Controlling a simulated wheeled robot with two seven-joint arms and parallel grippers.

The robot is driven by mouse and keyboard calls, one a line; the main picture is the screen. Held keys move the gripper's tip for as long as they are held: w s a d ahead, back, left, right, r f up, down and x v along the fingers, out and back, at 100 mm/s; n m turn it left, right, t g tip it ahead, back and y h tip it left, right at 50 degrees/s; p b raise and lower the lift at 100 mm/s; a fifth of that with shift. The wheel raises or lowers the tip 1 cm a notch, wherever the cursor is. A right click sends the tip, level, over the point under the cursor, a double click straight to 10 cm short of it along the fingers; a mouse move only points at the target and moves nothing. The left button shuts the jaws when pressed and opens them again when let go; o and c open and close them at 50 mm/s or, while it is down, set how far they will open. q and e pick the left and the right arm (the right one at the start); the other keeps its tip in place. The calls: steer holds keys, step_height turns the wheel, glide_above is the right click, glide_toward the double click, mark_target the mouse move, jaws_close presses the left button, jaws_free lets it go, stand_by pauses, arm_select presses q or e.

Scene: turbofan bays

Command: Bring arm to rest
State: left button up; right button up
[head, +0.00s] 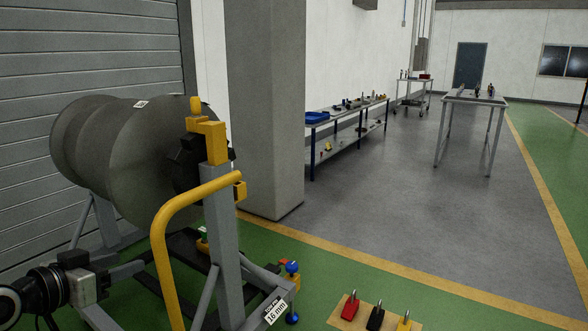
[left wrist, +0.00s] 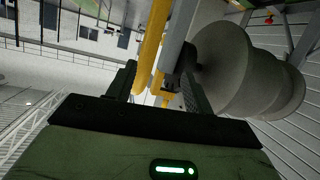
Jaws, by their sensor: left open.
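My left gripper (left wrist: 150,85) is open in the left wrist view, with its dark ridged fingers apart and nothing clasped. My left arm (head: 40,287) enters the head view at the lower left, close to the drum stand. There I cannot clearly make out the fingertips among the stand's parts. The yellow bent handle (head: 165,235) rises in front of the grey post (head: 222,255). In the left wrist view the yellow handle (left wrist: 155,40) lies in line with the fingers; how far beyond them I cannot tell. My right gripper is not in view.
A large grey drum (head: 130,155) sits on the stand beside the shutter. Red, black and yellow padlocks (head: 376,316) lie at the bottom. A pillar (head: 265,110) stands behind. A workbench (head: 345,110) and tables (head: 475,98) are farther off; the grey floor between is clear.

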arm_select(q)
steer(key=s+d+f+g+y+p, duration=0.1)
steer(key=s+d+f, duration=0.4)
steer(key=f, duration=0.2)
steer(key=s+d+f+g+p, duration=0.1)
steer(key=s+d+f, duration=0.4)
steer(key=f, duration=0.3)
steer(key=s+d+f+n+p, duration=0.1)
steer(key=s+d+f, duration=0.2)
steer(key=s+d, duration=0.6)
steer(key=s, duration=0.2)
steer(key=shift+s+d+f+g+p, duration=0.15)
steer(key=shift+s+d+g+p, duration=0.15)
steer(key=shift+d+g+p, duration=0.1)
